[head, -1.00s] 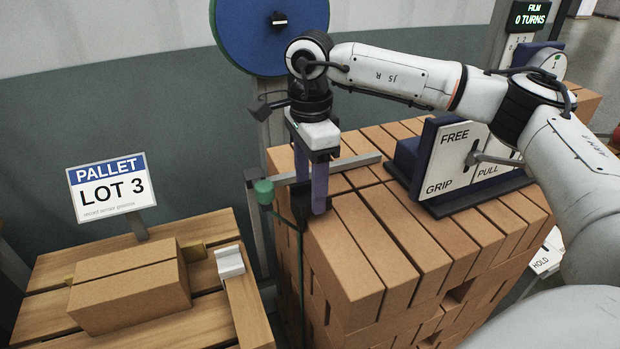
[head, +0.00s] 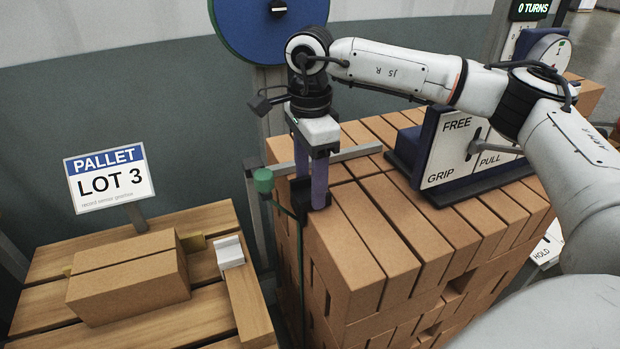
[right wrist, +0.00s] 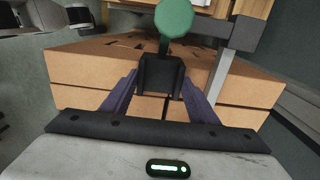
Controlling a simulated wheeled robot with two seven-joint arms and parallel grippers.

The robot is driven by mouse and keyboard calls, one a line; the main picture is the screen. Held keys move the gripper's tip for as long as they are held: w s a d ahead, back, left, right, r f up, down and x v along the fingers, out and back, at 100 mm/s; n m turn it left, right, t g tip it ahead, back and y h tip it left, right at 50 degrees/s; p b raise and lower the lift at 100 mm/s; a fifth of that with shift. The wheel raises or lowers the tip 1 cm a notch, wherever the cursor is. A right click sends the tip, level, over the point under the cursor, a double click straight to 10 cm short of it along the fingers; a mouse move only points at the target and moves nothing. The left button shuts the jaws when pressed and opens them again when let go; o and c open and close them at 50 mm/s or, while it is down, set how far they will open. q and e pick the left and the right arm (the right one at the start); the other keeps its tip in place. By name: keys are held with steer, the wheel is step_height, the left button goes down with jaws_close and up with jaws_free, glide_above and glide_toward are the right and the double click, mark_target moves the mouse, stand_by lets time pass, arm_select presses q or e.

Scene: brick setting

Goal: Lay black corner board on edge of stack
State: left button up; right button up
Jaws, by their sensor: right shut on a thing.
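The black corner board (head: 299,190) is a small dark piece at the near left top edge of the brick stack (head: 365,232). My right gripper (head: 310,198) points down there with its purple fingers around the board. In the right wrist view the board (right wrist: 160,76) sits between the two fingertips (right wrist: 160,88), against the stack's edge. The gripper is shut on it. Whether the board rests fully on the bricks is hard to tell. My left gripper is not in view.
A FREE/GRIP lever box (head: 450,150) sits on the stack. A blue reel (head: 268,35) is behind.

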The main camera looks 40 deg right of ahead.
mark_target(310, 195)
steer(key=shift+f, duration=0.2)
steer(key=o, duration=1.1)
steer(key=shift+o, duration=0.2)
step_height(310, 195, up, 10)
steer(key=shift+r+b, duration=0.25)
steer(key=shift+b, duration=0.15)
